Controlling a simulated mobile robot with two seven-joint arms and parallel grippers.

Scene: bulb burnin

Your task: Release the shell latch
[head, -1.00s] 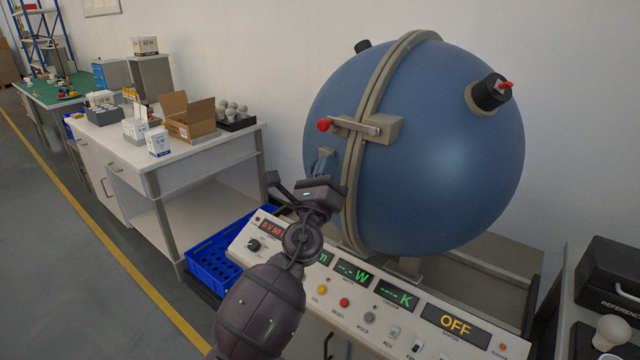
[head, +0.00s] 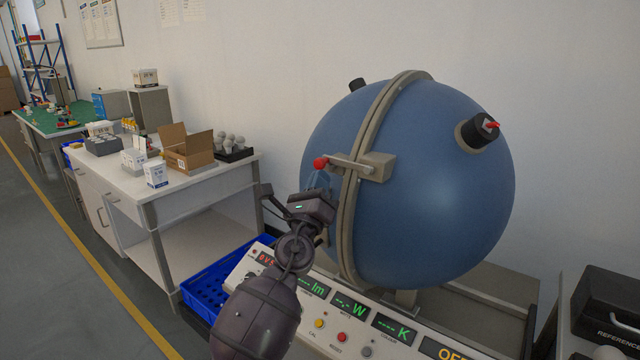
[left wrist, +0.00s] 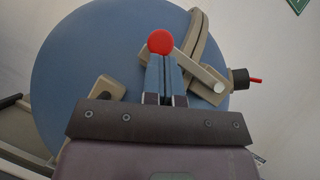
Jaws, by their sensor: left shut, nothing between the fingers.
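The shell latch (head: 352,166) is a grey lever with a red knob (head: 320,163) at its left end, fixed to a beige block on the seam band of the big blue sphere (head: 440,190). My left gripper (head: 318,182) is just below the red knob, its fingers shut with nothing between them. In the left wrist view the closed fingertips (left wrist: 167,62) lie just below the red knob (left wrist: 161,42) and overlap it in the picture; whether they touch it I cannot tell. The lever (left wrist: 200,78) runs down to the right there. My right gripper is not in view.
A control panel (head: 330,305) with green displays and buttons stands under the sphere. A blue crate (head: 205,285) is at its left. A white workbench (head: 205,188) with an open cardboard box (head: 188,147) and bulbs stands further left. A black case (head: 610,300) is at the right.

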